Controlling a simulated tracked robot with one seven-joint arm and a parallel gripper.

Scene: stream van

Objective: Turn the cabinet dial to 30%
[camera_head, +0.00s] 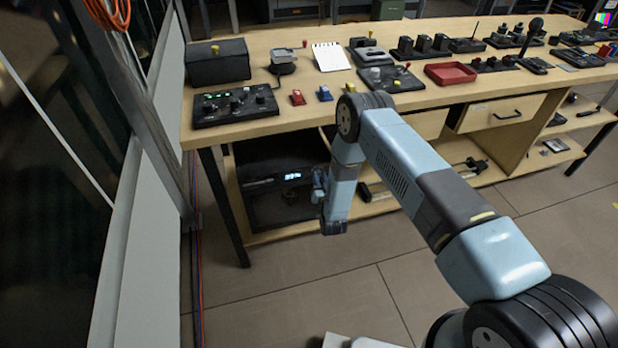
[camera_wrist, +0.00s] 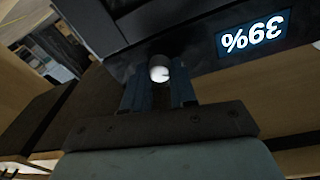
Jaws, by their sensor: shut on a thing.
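The cabinet is a dark box (camera_head: 262,170) on the shelf under the wooden table. Its lit display shows in the head view (camera_head: 292,176), too small to read there. In the wrist view the display (camera_wrist: 254,33) appears upside down and reads 39%. The cabinet dial (camera_wrist: 158,73) is a small round knob with a pale face and a dark mark, left of the display in the wrist view. My gripper (camera_wrist: 159,92) is shut on the dial, one finger on each side. In the head view my gripper (camera_head: 318,186) is at the cabinet front, and the dial is hidden.
The table above holds a black control panel (camera_head: 236,106), a red tray (camera_head: 450,73) and several small devices. A table leg (camera_head: 225,205) stands left of the cabinet. A glass and metal wall runs along the left. The floor in front is clear.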

